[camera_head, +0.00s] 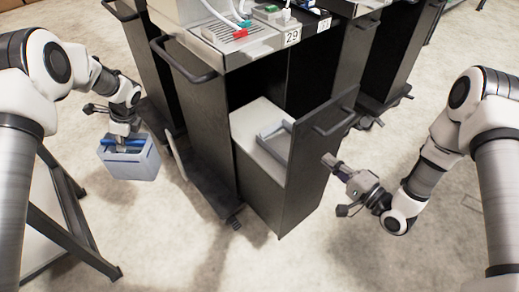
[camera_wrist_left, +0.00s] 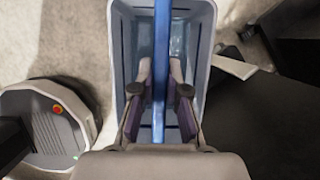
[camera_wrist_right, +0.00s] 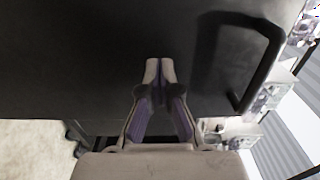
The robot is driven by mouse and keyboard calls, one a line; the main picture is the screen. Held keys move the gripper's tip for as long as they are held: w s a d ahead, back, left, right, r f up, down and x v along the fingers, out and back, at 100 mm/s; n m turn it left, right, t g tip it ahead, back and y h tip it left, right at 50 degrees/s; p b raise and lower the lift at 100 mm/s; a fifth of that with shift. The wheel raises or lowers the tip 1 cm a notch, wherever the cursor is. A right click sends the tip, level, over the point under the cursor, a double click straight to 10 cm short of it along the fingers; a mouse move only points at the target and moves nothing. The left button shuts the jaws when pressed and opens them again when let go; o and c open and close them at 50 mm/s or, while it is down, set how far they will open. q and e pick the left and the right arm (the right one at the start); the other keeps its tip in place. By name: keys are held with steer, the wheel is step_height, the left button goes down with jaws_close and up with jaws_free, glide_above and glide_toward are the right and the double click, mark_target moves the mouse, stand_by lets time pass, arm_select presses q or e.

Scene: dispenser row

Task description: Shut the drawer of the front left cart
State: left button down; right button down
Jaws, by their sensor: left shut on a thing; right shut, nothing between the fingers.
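The dark cart in the middle has its drawer (camera_head: 258,150) pulled out. The drawer's dark front panel (camera_head: 304,182) faces right and carries a bar handle (camera_head: 335,121). My right gripper (camera_head: 329,160) is shut and empty, pointing at this panel from the right. In the right wrist view its fingertips (camera_wrist_right: 160,66) are over the panel (camera_wrist_right: 90,60), left of the handle (camera_wrist_right: 257,60); I cannot tell if they touch. My left gripper (camera_head: 124,142) is shut on the blue handle (camera_wrist_left: 161,60) of a pale blue basket (camera_head: 140,167), left of the cart.
A grey tray (camera_head: 272,143) sits in the drawer. The cart's top (camera_head: 235,45) bears a unit labelled 29, and a side handle (camera_head: 181,66) juts left. Other dark carts (camera_head: 384,55) stand behind. A dark-framed stand (camera_head: 75,250) is at lower left.

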steer(key=shift+x, duration=1.35)
steer(key=shift+w, duration=0.1)
